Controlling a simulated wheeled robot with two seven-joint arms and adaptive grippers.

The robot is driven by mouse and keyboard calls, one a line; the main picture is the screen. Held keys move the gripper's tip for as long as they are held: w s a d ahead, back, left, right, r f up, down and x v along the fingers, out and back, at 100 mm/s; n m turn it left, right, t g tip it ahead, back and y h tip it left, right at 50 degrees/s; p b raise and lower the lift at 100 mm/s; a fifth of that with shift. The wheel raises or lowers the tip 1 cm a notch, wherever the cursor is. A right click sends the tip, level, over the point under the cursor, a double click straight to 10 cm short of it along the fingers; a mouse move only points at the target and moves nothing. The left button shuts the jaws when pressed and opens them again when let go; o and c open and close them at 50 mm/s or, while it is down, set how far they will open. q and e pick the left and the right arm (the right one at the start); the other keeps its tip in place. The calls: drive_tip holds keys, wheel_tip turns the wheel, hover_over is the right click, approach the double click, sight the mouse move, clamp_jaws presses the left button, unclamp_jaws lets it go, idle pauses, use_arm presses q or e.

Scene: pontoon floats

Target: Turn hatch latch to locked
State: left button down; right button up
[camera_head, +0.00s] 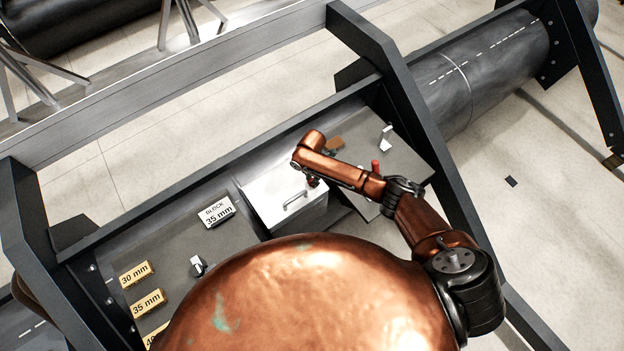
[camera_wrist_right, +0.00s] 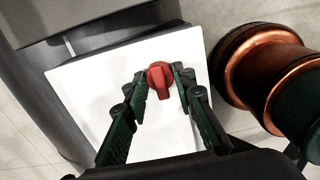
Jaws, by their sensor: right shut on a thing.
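The red latch (camera_wrist_right: 160,78) sits on the white hatch face (camera_wrist_right: 95,88) in the right wrist view. Its grip part points down in that picture, between the two green-black fingers. My right gripper (camera_wrist_right: 161,86) is shut on the latch. In the head view, my right arm reaches over the white hatch box (camera_head: 268,193), and my right gripper (camera_head: 313,181) is at its upper right edge, largely hidden by the copper wrist. The hatch box has a grey bar handle (camera_head: 295,200). Locked or unlocked marks cannot be seen. My left gripper is not in view.
A red peg (camera_head: 375,166), a brown block (camera_head: 334,144) and a white bracket (camera_head: 386,138) are on the right. Dark frame beams flank the bench.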

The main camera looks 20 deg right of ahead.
clamp_jaws()
drive_tip(key=shift+m, duration=0.4)
drive_tip(key=m+p, duration=0.2)
drive_tip(key=shift+r+m, duration=0.15)
drive_tip(key=shift+m, duration=0.25)
drive_tip(key=m+p, duration=0.2)
drive_tip(key=m, duration=0.2)
drive_tip(key=shift+m, duration=0.3)
drive_tip(key=m+p, duration=0.2)
drive_tip(key=m, duration=0.3)
drive_tip(key=m+p, duration=0.1)
drive_tip(key=m, duration=0.3)
drive_tip(key=shift+m, duration=0.5)
